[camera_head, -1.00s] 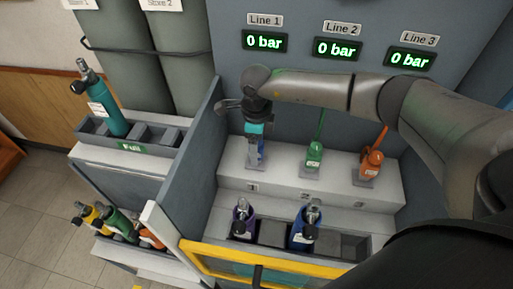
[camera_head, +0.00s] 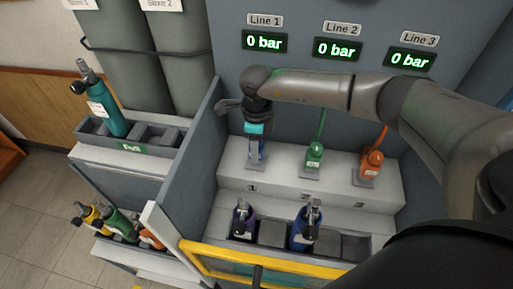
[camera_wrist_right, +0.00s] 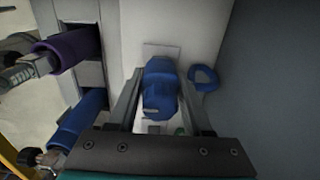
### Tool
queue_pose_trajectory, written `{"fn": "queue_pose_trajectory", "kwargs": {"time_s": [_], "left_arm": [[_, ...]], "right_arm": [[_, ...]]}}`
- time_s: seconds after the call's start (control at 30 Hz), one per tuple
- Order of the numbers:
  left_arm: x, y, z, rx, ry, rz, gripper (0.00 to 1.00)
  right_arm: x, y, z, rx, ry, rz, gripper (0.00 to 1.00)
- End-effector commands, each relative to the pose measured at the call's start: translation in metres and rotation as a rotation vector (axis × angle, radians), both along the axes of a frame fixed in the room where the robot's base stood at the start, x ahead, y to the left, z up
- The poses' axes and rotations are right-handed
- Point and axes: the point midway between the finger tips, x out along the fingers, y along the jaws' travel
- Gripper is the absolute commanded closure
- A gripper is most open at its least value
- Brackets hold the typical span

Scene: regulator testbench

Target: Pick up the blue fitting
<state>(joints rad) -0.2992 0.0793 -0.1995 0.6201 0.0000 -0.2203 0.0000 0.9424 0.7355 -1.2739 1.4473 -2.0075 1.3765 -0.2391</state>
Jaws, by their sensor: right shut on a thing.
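The blue fitting (camera_wrist_right: 161,88) stands at its grey holder on the white ledge, below the Line 1 display. In the head view only part of the blue fitting (camera_head: 262,151) shows beneath my right gripper (camera_head: 256,152). The wrist view shows the two fingers of my right gripper (camera_wrist_right: 160,98) on either side of the fitting, shut on it. The fitting is still down at the ledge. My left gripper is not in view.
A green fitting (camera_head: 314,155) and an orange fitting (camera_head: 371,162) stand to the right on the same ledge. A purple bottle (camera_head: 242,222) and a blue bottle (camera_head: 304,230) sit in the rack in front. A grey side wall (camera_head: 204,150) rises close on the left.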

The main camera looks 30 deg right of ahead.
Motion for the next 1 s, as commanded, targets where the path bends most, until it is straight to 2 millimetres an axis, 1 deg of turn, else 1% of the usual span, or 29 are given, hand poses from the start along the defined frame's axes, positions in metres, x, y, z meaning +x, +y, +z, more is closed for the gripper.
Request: {"fn": "queue_pose_trajectory", "kwargs": {"time_s": [0.17, 0.27, 0.37, 0.53, 0.8, 1.0], "left_arm": [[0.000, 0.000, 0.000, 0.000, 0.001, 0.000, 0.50], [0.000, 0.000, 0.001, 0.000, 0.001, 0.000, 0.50], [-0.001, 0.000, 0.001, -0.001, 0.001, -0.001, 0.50], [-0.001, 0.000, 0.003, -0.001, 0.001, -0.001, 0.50], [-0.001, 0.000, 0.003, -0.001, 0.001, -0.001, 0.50], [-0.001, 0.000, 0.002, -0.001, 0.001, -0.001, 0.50]], "right_arm": [[0.001, 0.000, 0.003, 0.001, -0.002, 0.000, 1.00], [0.001, 0.000, 0.008, 0.002, -0.003, 0.000, 1.00], [0.001, 0.000, 0.019, 0.002, -0.004, 0.000, 1.00], [0.002, 0.000, 0.050, 0.002, -0.006, 0.000, 1.00], [0.002, 0.000, 0.118, 0.000, -0.007, 0.001, 1.00], [0.001, 0.000, 0.160, 0.000, -0.006, 0.000, 1.00]]}}
